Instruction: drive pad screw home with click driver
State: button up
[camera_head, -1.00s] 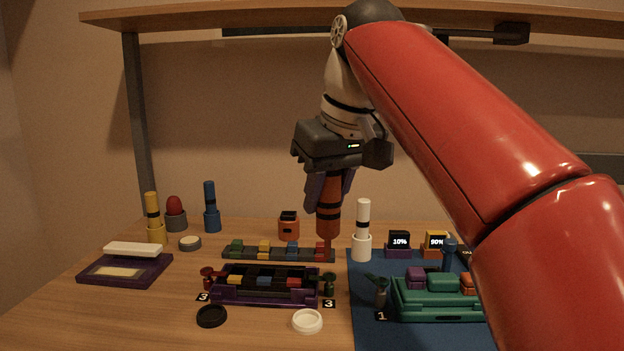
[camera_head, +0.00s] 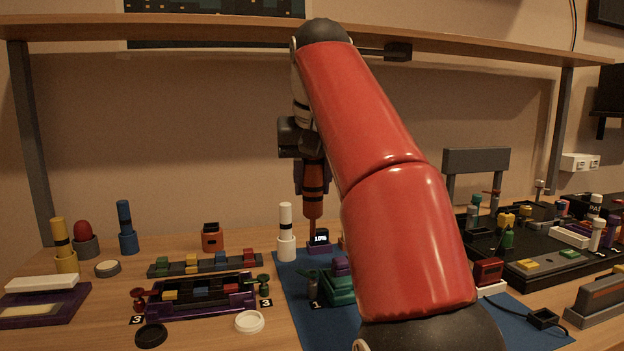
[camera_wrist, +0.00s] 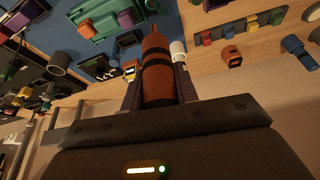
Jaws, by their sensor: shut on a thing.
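My gripper (camera_head: 309,165) is shut on the orange click driver (camera_head: 313,192), which has black bands and hangs upright, tip down. Its tip shows just left of the purple block marked 10% (camera_head: 320,247); I cannot tell if they touch. In the wrist view the click driver (camera_wrist: 157,70) lies between the fingers. A red screw (camera_head: 138,300) and a green screw (camera_head: 264,284) marked 3 flank the purple tray (camera_head: 200,312). A dark screw marked 1 (camera_head: 313,277) stands beside the green fixture (camera_head: 340,293). Which is the pad screw I cannot tell. My arm hides part of the fixture.
The orange holder (camera_head: 212,238) looks empty. White (camera_head: 286,230), blue (camera_head: 124,225) and yellow (camera_head: 61,240) drivers stand in holders. A long rack (camera_head: 205,267) holds coloured blocks. A black board (camera_head: 495,255) crowded with parts lies right. A shelf (camera_head: 180,42) spans above.

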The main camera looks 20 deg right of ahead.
aim_at(312, 219)
jog(key=shift+f+b, duration=2.4)
jog(key=shift+f, duration=0.65)
jog(key=shift+f+b, duration=0.3)
jog(key=shift+f, duration=0.1)
jog(key=shift+f+p, duration=0.25)
jog(key=shift+p, duration=0.05)
dwell(1.2)
notch_tip(312, 219, up, 5)
jog(key=p, duration=0.5)
jog(key=shift+f, duration=0.1)
jog(key=shift+r, duration=0.75)
